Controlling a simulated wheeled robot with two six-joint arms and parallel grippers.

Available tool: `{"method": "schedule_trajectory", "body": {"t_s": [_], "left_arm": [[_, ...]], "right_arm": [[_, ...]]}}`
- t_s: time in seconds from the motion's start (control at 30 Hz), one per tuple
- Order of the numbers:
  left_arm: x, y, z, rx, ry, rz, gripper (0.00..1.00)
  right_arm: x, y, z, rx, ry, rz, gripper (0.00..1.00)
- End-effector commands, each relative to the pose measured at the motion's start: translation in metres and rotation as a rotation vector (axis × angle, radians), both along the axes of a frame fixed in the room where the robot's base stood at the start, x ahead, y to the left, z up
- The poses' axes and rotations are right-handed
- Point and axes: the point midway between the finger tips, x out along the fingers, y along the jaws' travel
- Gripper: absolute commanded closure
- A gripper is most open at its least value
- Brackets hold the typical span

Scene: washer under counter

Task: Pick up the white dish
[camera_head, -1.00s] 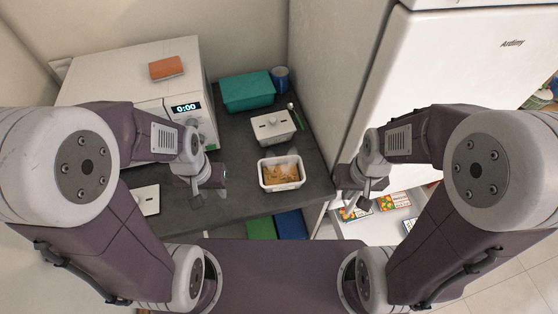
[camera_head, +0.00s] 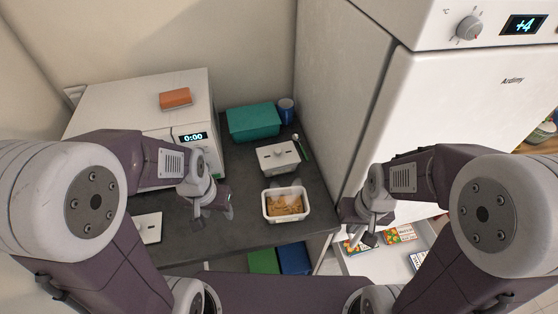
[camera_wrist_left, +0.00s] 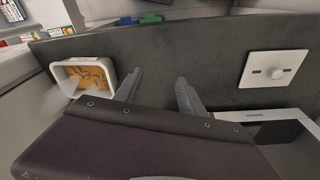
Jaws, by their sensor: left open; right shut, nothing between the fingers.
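The white dish (camera_head: 287,219) is an open rectangular container with orange-brown food in it, on the dark counter near its front edge. It also shows at the upper left of the left wrist view (camera_wrist_left: 113,76), with whitish haze like steam beside it. My left gripper (camera_head: 213,215) is open and empty, over the counter to the left of the dish and apart from it. Its two spread fingers (camera_wrist_left: 158,78) show in the left wrist view, with the dish off to their left. My right gripper (camera_head: 369,234) is shut and empty, right of the counter above the open drawer.
A microwave (camera_head: 142,100) with an orange sponge is at left. The fridge (camera_head: 455,105) is at right.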

Motion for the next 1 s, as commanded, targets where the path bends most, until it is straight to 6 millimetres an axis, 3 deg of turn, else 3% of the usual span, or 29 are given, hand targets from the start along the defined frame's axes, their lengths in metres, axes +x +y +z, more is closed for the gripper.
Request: {"method": "schedule_trajectory", "body": {"t_s": [0.07, 0.2, 0.3, 0.37, 0.43, 0.5, 0.6, 1.0], "left_arm": [[0.054, -0.006, 0.024, -0.002, -0.093, -0.058, 0.53], [0.154, -0.039, 0.062, -0.012, -0.221, -0.201, 0.53], [0.212, -0.076, 0.073, -0.026, -0.281, -0.293, 0.53], [0.234, -0.099, 0.071, -0.038, -0.295, -0.329, 0.53], [0.244, -0.118, 0.059, -0.045, -0.286, -0.356, 0.53], [0.239, -0.128, 0.042, -0.047, -0.253, -0.378, 0.53], [0.234, -0.135, 0.036, -0.048, -0.237, -0.392, 0.53], [0.248, -0.14, 0.0, -0.048, -0.239, -0.389, 0.53]], "right_arm": [[0.0, 0.0, 0.002, 0.0, 0.0, 0.0, 1.0], [0.0, 0.0, 0.013, 0.0, 0.0, 0.0, 1.0], [0.0, 0.0, 0.022, 0.0, 0.0, 0.0, 1.0], [0.0, 0.0, 0.027, 0.0, 0.0, 0.0, 1.0], [0.0, 0.0, 0.031, 0.0, 0.0, 0.0, 1.0], [0.0, 0.0, 0.033, 0.0, 0.0, 0.0, 1.0], [0.0, 0.0, 0.033, 0.0, 0.0, 0.0, 1.0], [0.0, 0.0, 0.045, 0.0, 0.0, 0.0, 1.0]]}}
